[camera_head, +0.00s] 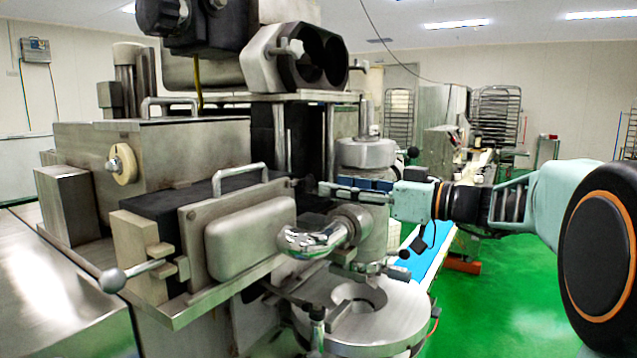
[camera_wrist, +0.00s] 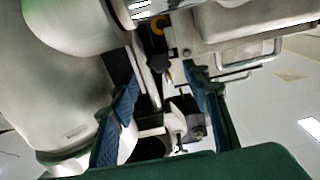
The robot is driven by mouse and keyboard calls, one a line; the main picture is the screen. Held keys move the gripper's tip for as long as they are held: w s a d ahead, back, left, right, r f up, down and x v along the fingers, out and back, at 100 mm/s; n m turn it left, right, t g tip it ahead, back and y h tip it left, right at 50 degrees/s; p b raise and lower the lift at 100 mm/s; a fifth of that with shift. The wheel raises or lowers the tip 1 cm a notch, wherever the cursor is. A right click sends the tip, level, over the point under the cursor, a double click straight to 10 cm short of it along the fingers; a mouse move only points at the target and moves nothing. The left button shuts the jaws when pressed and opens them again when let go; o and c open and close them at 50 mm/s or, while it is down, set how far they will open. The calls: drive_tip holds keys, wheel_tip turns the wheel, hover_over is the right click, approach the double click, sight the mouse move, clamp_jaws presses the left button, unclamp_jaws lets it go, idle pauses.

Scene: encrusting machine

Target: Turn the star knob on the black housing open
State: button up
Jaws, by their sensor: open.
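A dark part (camera_wrist: 159,58) appears just beyond the fingertips, perhaps the knob. I cannot tell whether the fingers touch it.
A steel cylinder (camera_head: 366,152) stands close behind my gripper. A shiny curved pipe (camera_head: 318,236) and a round steel table (camera_head: 375,318) lie below. A ball-ended lever (camera_head: 113,280) juts out at left. The green floor (camera_head: 510,300) is open at right.

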sight(312, 183)
drive_tip(key=x, duration=0.5)
drive_tip(key=shift+a, duration=0.1)
drive_tip(key=c, duration=1.2)
drive_tip(key=shift+o, duration=0.2)
